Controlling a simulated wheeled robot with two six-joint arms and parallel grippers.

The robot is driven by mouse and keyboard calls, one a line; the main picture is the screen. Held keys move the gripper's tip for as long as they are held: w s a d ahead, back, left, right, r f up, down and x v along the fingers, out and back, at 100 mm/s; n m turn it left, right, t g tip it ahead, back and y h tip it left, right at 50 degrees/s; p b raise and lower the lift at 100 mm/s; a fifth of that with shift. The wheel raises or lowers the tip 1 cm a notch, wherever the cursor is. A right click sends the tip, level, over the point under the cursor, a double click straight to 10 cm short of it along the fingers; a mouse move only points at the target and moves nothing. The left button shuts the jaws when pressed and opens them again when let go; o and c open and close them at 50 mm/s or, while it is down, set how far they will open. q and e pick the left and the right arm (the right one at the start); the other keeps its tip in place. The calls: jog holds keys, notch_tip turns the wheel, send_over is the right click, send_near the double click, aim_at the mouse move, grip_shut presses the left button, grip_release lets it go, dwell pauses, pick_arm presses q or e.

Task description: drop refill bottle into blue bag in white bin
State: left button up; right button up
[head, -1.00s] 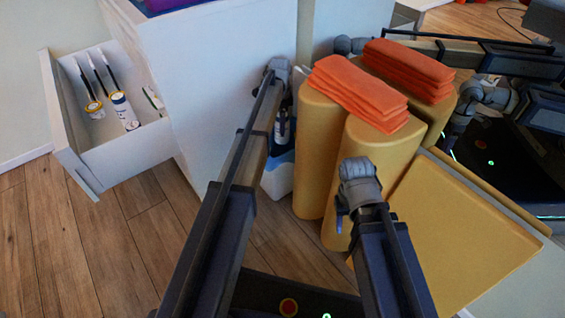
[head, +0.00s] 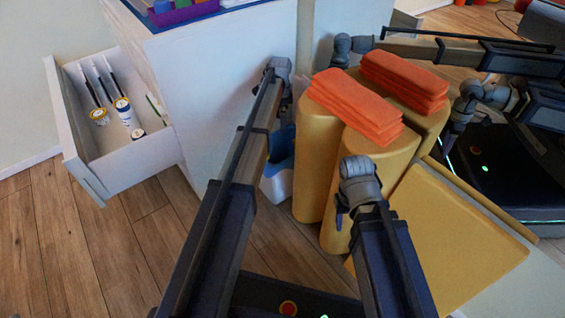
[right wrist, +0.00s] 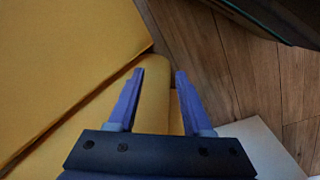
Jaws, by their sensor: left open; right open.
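The white bin (head: 277,186) stands on the floor between the white cabinet and the yellow rolls, partly hidden by my left arm. The blue bag (head: 281,146) lines its top. My left gripper (head: 286,100) is above the bin, pointing down; its fingers are mostly hidden, but it is open and I see nothing in it. I cannot make out the refill bottle under it or in the bag; the bag's inside is hidden. My right gripper (head: 345,208) is open and empty in front of a yellow roll; its spread fingers also show in the right wrist view (right wrist: 155,100).
Folded orange towels (head: 355,108) lie on the yellow rolls (head: 315,165). A yellow mat (head: 445,235) leans at right. A dark machine with grey arm links (head: 500,165) stands beyond.

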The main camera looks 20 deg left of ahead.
pick_arm(q)
jog(key=shift+r+p, duration=1.1)
jog(key=shift+r, duration=0.6)
pick_arm(e)
jog(key=shift+r, duration=1.65)
